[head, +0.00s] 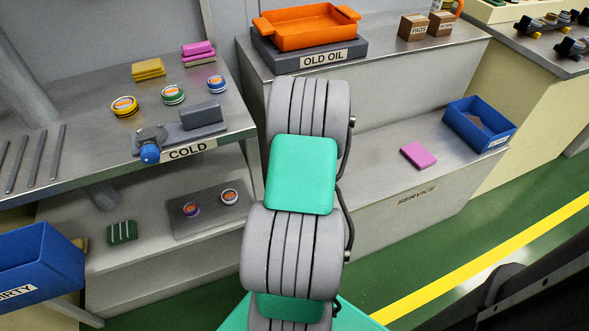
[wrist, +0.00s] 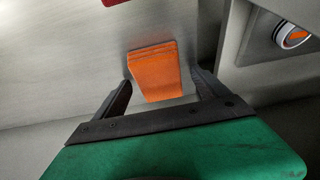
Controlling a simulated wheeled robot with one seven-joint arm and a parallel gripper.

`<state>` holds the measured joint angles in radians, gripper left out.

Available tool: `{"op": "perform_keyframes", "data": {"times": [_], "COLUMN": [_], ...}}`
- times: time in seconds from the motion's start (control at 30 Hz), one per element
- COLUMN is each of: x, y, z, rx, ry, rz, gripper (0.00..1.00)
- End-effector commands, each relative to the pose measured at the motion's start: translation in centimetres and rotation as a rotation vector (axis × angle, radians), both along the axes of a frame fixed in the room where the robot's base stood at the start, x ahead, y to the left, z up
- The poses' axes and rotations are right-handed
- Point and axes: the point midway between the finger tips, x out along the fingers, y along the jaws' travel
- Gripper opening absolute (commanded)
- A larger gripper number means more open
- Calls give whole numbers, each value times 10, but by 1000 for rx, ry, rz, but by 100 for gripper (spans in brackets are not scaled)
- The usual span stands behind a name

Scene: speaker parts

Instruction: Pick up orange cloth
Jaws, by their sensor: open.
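The orange cloth (wrist: 155,72) shows in the wrist view as a folded, flat stack on a grey metal surface. It lies ahead of my gripper (wrist: 162,88), in the gap between the two dark fingers. The fingers are apart, one to each side of the cloth, with a gap visible on both sides. I cannot tell how far the fingertips are above the surface. In the head view neither my gripper nor the orange cloth can be made out; my own arm covers the middle of the picture.
The wrist view shows a tin (wrist: 292,36) at right beyond a raised edge, and a red thing at the top. The head view shows a pink cloth (head: 418,155), a blue bin (head: 470,135), a shelf with several tins and cloths, and an orange tray (head: 308,30).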

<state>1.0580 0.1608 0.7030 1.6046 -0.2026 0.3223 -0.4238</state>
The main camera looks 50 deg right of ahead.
Motion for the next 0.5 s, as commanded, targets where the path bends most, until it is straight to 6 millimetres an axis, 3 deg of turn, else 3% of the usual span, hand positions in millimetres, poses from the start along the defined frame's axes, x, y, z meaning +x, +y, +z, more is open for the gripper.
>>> {"op": "perform_keyframes", "data": {"times": [0.23,0.5], "x": [0,0], "y": [0,0], "z": [0,0], "rx": [0,0], "ry": [0,0], "rz": [0,0], "gripper": [84,62]}}
